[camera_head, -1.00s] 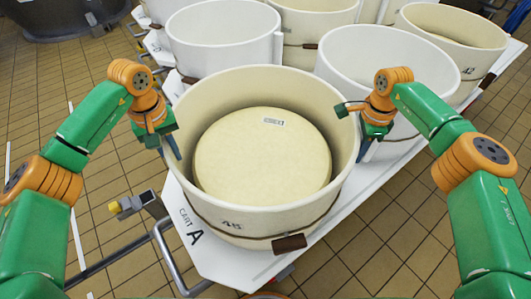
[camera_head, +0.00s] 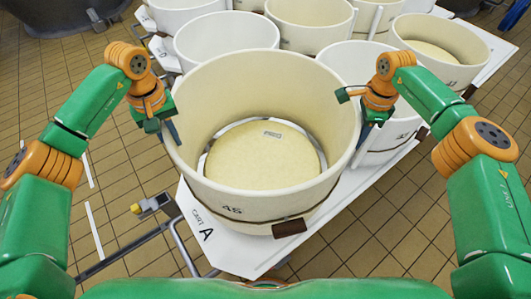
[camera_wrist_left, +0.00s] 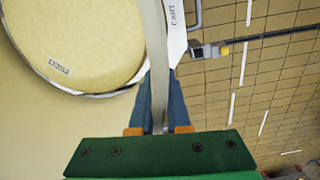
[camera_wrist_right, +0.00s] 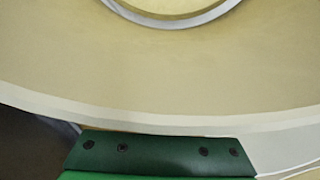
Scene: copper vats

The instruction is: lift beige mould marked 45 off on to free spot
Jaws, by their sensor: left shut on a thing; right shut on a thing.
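The beige mould marked 45 (camera_head: 238,212) is an open, bottomless ring held above the cart in the head view, roughly level. A pale round cheese (camera_head: 262,158) with a small label lies inside its outline, with a strip of white cart showing around it. My left gripper (camera_head: 172,132) is shut on the mould's left wall; in the left wrist view its blue fingers (camera_wrist_left: 160,105) straddle the rim. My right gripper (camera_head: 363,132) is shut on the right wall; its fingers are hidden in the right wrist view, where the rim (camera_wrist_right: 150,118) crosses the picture.
The white cart A (camera_head: 228,250) lies beneath, its handle (camera_head: 175,225) at the left. Several white and beige moulds stand close behind, including a white one (camera_head: 228,38) and a beige one holding cheese (camera_head: 440,48) at the right. Tiled floor (camera_head: 60,120) is open at the left.

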